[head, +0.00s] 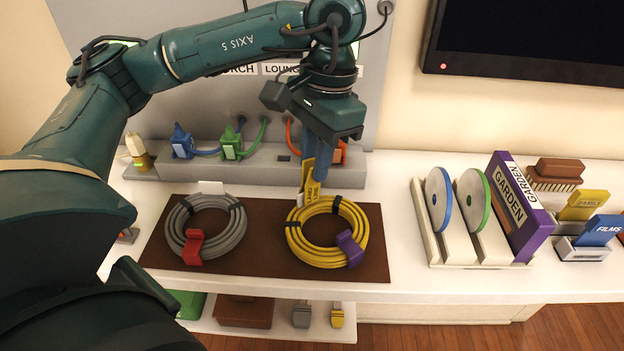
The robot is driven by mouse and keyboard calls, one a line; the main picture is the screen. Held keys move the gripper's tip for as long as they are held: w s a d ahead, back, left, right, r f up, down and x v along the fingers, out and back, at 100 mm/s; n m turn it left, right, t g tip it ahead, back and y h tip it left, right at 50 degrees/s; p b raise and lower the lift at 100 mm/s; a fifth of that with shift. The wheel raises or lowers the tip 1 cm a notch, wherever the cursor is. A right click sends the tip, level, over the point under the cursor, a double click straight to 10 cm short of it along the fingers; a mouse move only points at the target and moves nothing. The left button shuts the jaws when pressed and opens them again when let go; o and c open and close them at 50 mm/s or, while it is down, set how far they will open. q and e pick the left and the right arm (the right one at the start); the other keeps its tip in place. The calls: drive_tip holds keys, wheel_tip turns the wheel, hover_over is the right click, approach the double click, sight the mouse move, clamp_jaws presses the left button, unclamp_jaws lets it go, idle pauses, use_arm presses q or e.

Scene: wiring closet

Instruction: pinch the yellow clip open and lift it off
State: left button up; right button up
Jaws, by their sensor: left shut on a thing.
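The yellow clip (311,193), with "LAND LINE" lettering on it, stands upright at the top left of the yellow cable coil (297,241). My left gripper (317,168) comes down from above with its blue fingers shut on the upper part of the clip. The fingers hide part of the clip, and I cannot tell whether its lower end touches the coil. My right gripper is not in view.
A grey coil (237,222) with a red clip (193,246) lies to the left on the brown mat (268,261). A purple clip (350,247) sits on the yellow coil. A power strip (263,163) with plugs runs behind. A disc rack (488,256) stands right.

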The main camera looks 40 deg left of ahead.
use_arm(q)
drive_tip(key=shift+r, duration=0.45)
drive_tip(key=shift+w+d+r+p, duration=0.15)
drive_tip(key=shift+r+p, duration=0.45)
drive_tip(key=shift+r, duration=0.35)
drive_tip(key=shift+w+r+p, duration=0.15)
drive_tip(key=shift+r+p, duration=0.45)
drive_tip(key=shift+r, duration=0.35)
